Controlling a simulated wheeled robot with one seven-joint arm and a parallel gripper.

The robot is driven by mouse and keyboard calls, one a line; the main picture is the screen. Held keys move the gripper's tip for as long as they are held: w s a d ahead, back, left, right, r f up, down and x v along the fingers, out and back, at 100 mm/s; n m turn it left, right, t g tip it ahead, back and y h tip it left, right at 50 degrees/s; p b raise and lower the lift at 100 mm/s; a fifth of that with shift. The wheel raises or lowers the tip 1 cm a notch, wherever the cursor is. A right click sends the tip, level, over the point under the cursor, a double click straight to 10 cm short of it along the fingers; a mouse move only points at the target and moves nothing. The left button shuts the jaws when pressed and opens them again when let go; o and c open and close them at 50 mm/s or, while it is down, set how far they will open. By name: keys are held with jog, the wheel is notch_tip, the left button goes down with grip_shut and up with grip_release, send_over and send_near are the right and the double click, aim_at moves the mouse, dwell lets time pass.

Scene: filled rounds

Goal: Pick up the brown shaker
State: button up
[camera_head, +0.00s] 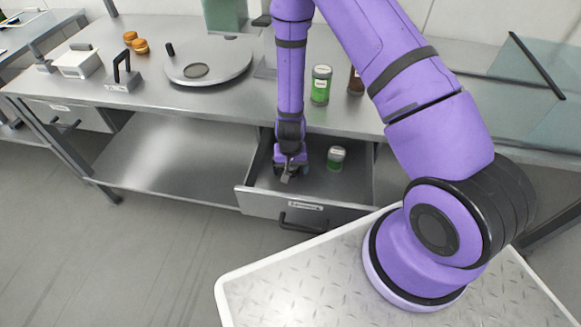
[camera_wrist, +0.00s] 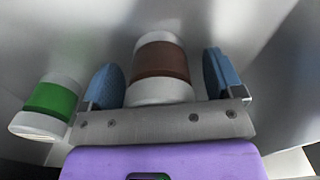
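A brown shaker (camera_wrist: 160,65) with white ends stands between the blue fingers of my gripper (camera_wrist: 165,85) in the wrist view. A narrow gap shows between it and the right finger; the left finger is very close to its side. In the head view my gripper (camera_head: 291,172) points down into the open drawer (camera_head: 262,201), and the shaker between the fingers is hidden there. A green shaker (camera_head: 336,158) stands in the drawer to the right of my gripper; it also shows at the left in the wrist view (camera_wrist: 52,97).
The drawer walls enclose my gripper closely. On the counter (camera_head: 230,101) above stand another green shaker (camera_head: 321,86) and a dark brown container (camera_head: 356,83) partly behind my arm.

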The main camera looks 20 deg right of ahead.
jog(key=c, duration=1)
jog(key=shift+r, duration=0.15)
